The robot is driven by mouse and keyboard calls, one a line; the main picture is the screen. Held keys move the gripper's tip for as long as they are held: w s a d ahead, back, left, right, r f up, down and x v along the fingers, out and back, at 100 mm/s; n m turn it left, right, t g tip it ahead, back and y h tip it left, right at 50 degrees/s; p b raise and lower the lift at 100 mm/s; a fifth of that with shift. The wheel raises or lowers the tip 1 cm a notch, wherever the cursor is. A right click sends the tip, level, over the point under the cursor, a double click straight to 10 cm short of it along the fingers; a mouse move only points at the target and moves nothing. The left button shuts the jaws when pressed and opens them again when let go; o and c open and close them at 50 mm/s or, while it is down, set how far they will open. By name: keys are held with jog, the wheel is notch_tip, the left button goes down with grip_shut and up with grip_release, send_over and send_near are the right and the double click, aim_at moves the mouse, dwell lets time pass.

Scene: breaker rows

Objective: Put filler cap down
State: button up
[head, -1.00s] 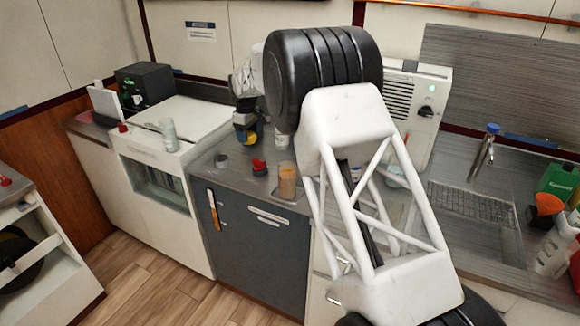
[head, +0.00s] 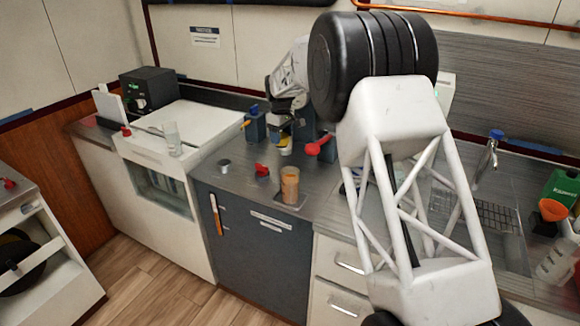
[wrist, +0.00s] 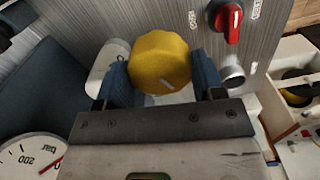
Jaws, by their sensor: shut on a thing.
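The filler cap (wrist: 160,62) is a yellow, faceted round cap with a pale mark on it. In the wrist view it sits between the two blue fingers of my gripper (wrist: 162,82), which is shut on it. In the head view my gripper (head: 284,130) is over the back of the grey counter, with the yellow cap (head: 284,141) at its tip. A white cylindrical thing (wrist: 108,62) stands beside the left finger, partly hidden by it. I cannot tell whether the cap touches anything below.
A red knob (head: 262,170), a silver cylinder (head: 224,165) and a glass of amber liquid (head: 290,183) stand on the counter in front. A red ball-ended handle (head: 319,147) is right of my gripper. A gauge (wrist: 30,160) shows in the wrist view. Some counter between them is bare.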

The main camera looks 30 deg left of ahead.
jog(key=shift+f, duration=2.95)
jog(key=shift+f, duration=1.85)
jog(key=shift+f, duration=0.15)
jog(key=o, duration=0.9)
notch_tip(320, 180, up, 12)
jog(key=shift+r, duration=0.15)
